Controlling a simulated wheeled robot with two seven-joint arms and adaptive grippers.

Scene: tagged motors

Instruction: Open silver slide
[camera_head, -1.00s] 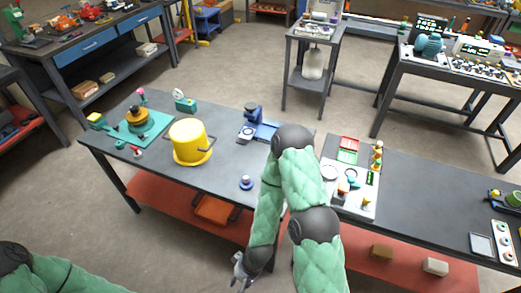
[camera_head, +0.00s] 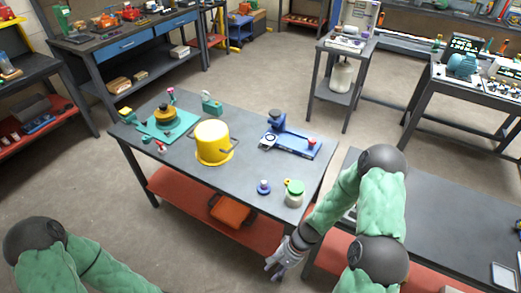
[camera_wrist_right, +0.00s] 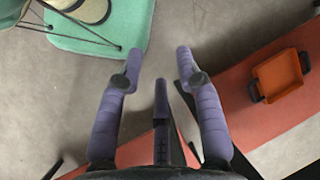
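I cannot pick out a silver slide for certain. A blue fixture (camera_head: 292,140) with a pale strip along its top and a red knob (camera_head: 311,141) lies at the back right of the dark table (camera_head: 240,185). My right gripper (camera_head: 275,268) hangs low in front of that table's front right corner, apart from the fixture. In the right wrist view its purple fingers (camera_wrist_right: 160,60) are spread, with nothing between them. My left arm shows at the lower left, but its gripper is out of the picture.
The table also holds a yellow bucket (camera_head: 212,143), a teal plate (camera_head: 167,125), a blue knob (camera_head: 263,187) and a green-lidded jar (camera_head: 294,193). An orange tray (camera_head: 229,211) sits on the red shelf below and shows in the right wrist view (camera_wrist_right: 280,77). Another bench (camera_head: 450,215) stands right.

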